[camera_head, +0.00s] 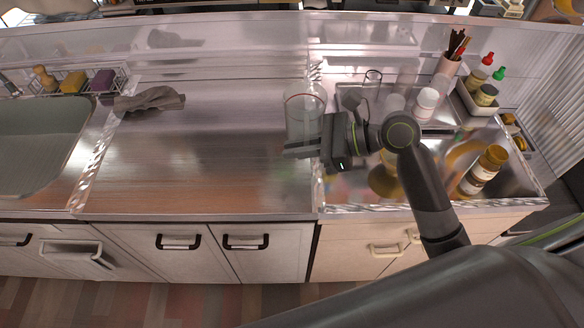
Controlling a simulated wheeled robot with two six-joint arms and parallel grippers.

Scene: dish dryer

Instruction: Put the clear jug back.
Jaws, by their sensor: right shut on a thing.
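The clear jug (304,106) is see-through with a reddish rim and stands upright near the right end of the steel counter (215,150). My right gripper (303,150) reaches in from the right and is shut on the lower part of the jug. The gripper hides part of the jug's base, so I cannot tell whether it touches the counter. My left gripper is not in view.
A sink (40,140) lies at the left, with a grey cloth (150,99) beside it. Right of the jug are a glass (372,82), a white-lidded jar (426,103), a brown bottle (483,170) and a condiment tray (470,99). The middle counter is clear.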

